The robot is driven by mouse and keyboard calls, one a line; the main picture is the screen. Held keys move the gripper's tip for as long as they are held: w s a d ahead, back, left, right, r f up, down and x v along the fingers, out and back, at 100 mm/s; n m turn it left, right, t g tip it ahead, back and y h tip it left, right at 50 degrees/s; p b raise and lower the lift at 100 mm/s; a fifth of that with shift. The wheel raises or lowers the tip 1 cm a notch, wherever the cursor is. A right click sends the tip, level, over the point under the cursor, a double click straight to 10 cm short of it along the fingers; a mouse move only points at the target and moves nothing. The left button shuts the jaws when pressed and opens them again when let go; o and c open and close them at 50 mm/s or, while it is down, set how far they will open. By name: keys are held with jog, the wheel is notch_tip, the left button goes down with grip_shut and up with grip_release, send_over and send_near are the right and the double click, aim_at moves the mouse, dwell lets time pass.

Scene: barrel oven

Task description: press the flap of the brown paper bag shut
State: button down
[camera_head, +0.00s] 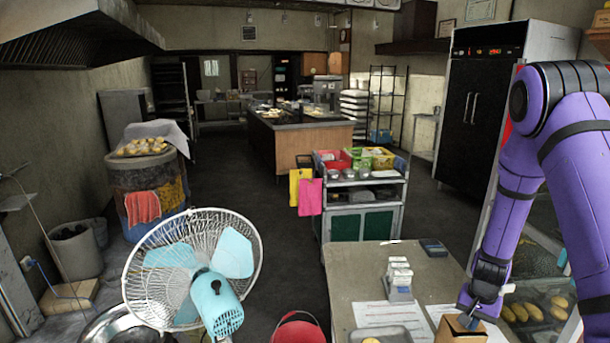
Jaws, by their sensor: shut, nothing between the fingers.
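The brown paper bag (458,330) stands near the front edge of the table at the bottom right. Its lower part is cut off by the picture's edge. My gripper (473,320) is at the end of the purple arm, pointing down at the top of the bag. Its fingertips are small and dark here, shut with nothing held. I cannot tell whether they touch the flap, and the flap's exact position is too small to make out.
The table (363,284) also bears papers (382,314), a stack of white boxes (399,277), a dark small box (433,247) and a metal tray (385,337). A fan (195,268) and red bucket (297,331) stand left.

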jog(key=shift+f, duration=0.75)
jog(key=shift+r, duration=0.1)
dwell(0.5)
jog(key=shift+r, duration=4.4)
